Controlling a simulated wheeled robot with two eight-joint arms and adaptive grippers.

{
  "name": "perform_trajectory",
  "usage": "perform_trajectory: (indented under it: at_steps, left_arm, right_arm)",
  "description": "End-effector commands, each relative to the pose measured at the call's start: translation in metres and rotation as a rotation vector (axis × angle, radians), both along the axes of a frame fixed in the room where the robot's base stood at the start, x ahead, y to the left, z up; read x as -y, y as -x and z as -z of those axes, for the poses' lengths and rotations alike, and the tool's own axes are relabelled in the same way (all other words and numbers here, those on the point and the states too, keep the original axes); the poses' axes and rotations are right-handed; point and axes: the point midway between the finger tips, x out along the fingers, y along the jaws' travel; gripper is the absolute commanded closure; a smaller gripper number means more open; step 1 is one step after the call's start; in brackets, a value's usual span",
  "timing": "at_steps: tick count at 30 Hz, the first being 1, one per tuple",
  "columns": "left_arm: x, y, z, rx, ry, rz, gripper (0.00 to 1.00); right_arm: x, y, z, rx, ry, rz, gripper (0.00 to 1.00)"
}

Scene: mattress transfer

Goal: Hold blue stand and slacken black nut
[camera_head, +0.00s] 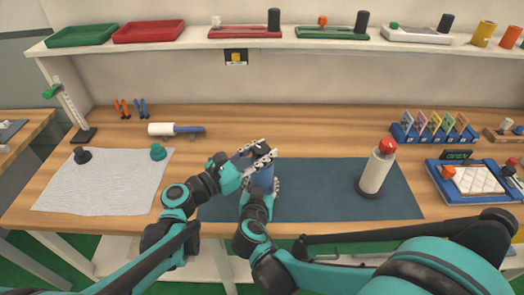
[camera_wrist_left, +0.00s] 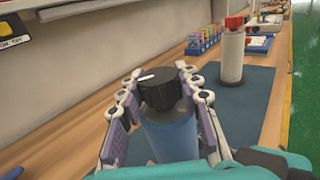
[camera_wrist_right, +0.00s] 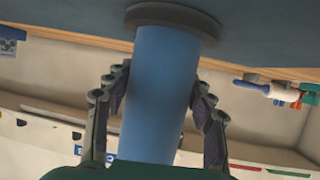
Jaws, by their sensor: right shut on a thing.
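The blue stand (camera_wrist_right: 158,95) is an upright cylinder on a round dark base; it fills the middle of the right wrist view and is mostly hidden by my grippers in the head view. The black nut (camera_wrist_left: 160,90), a round knob with a white mark, sits on top of it. My right gripper (camera_wrist_right: 160,90) is shut on the stand, one finger each side, below the nut. My left gripper (camera_wrist_left: 158,78) has its fingertips either side of the nut, very close to it; whether they press on it I cannot tell. In the head view my left gripper (camera_head: 262,153) covers the stand's top.
The stand is on a dark blue mat (camera_head: 315,190). A white bottle with a red top (camera_head: 377,170) stands on the mat to the right. A white cloth (camera_head: 105,180) with two knobs lies left. A white-and-blue roller (camera_head: 175,129) lies behind. A shelf (camera_head: 330,43) runs above.

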Motion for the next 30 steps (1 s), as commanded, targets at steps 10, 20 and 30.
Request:
perform_trajectory:
  at_steps: [10,20,30]
  left_arm:
    - [0.0027,0.001,-0.0004,0.0,-0.001,-0.135,0.95]
    - [0.002,0.0,-0.0004,0.0,-0.002,-0.359,0.95]
    - [-0.0005,-0.0005,-0.0004,0.0,-0.002,-0.398,0.96]
  right_arm:
    - [-0.0002,0.0001,-0.0007,0.002,0.002,-0.002,1.0]
    - [-0.0005,0.0002,-0.0007,0.002,0.001,-0.003,1.0]
    - [-0.0004,0.0,-0.0006,0.002,0.002,-0.002,1.0]
